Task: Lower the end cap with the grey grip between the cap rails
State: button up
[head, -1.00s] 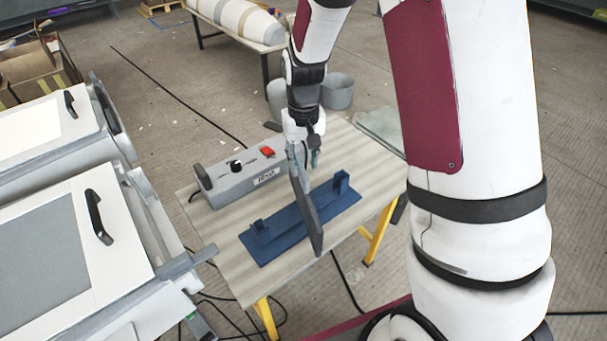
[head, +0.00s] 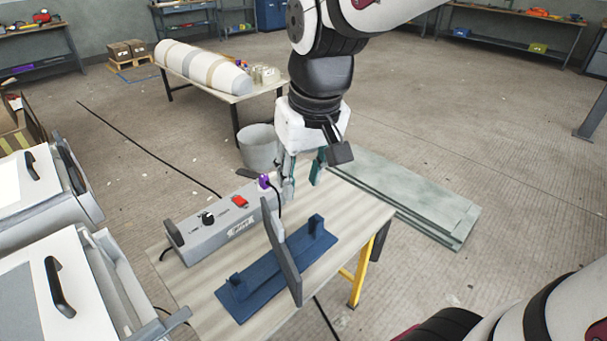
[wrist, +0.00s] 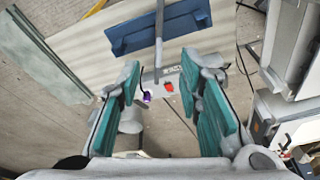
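The end cap (head: 286,258) is a dark grey plate standing upright, edge toward me, across a blue base (head: 252,297). A small light-grey part, probably its grip (head: 279,231), shows at its side. The base has a blue block standing up near each end; the plate is between these blocks. In the wrist view the plate (wrist: 159,38) is a thin grey strip over the blue base (wrist: 190,20). My gripper (head: 304,172) is beyond and above the plate, apart from it. Its teal-padded fingers (wrist: 163,98) are spread with nothing between them. I cannot make out the cap rails.
A grey control box (head: 222,228) with a red button and black knob stands left of the base; a purple piece (head: 264,182) with a cable is at its far end. White units (head: 85,275) with black handles stand at left. A bucket (head: 258,147) is behind the table.

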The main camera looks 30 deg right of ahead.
jog(key=s+r+t, duration=0.1)
jog(key=s+r, duration=0.1)
jog(key=s, duration=0.9)
jog(key=shift+s+d+r+t, duration=0.2)
jog(key=shift+s+r+t, duration=0.1)
jog(key=shift+t, duration=0.1)
